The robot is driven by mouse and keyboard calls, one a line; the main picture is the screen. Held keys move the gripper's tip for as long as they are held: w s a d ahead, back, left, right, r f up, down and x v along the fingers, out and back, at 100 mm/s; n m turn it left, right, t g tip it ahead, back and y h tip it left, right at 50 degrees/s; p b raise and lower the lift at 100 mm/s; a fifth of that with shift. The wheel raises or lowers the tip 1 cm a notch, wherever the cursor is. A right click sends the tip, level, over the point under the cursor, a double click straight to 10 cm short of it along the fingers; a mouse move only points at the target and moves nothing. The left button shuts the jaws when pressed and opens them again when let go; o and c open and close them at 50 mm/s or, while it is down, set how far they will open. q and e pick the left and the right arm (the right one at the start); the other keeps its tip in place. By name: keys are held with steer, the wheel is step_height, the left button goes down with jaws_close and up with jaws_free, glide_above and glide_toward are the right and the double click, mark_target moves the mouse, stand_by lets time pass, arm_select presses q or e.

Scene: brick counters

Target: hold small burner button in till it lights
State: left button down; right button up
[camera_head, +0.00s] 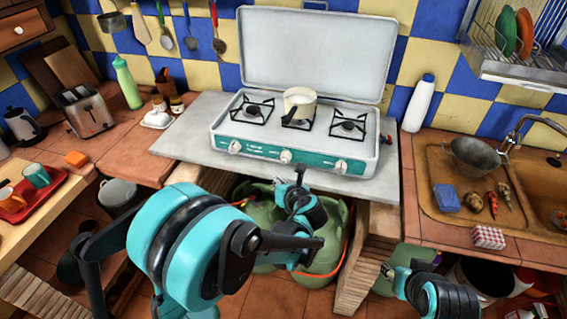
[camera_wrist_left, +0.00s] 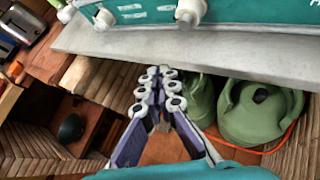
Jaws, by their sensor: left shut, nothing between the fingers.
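The white camping stove (camera_head: 222,130) stands on a grey slab with its lid raised. Its teal front panel carries a left knob (camera_head: 235,147), a middle knob (camera_head: 286,156) and a right knob (camera_head: 341,167). A cream pot (camera_head: 300,103) sits over the middle burner. I see no flame. My left gripper (camera_head: 292,178) is shut and empty, just in front of and below the middle knob. In the left wrist view its closed fingers (camera_wrist_left: 160,75) point at the slab edge, below the middle knob (camera_wrist_left: 190,12), apart from it. My right gripper (camera_head: 388,270) is low at the right; its fingers are too small to read.
The grey slab (camera_head: 190,145) juts out under the stove. Green gas bottles (camera_wrist_left: 262,112) with an orange hose stand beneath it. A white bottle (camera_head: 419,103) is right of the stove, and a toaster (camera_head: 88,110) stands to the left. The sink counter is at the right.

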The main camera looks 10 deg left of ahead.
arm_select(q)
steer(key=shift+w+d, duration=0.1)
steer(key=shift+w, duration=2.35)
steer(key=shift+w, duration=0.15)
steer(key=shift+w, duration=0.3)
steer(key=shift+w, duration=0.4)
steer(key=shift+s, duration=0.1)
stand_by(1.7)
steer(key=shift+s, duration=0.75)
steer(key=s, duration=0.5)
steer(key=shift+b, duration=0.35)
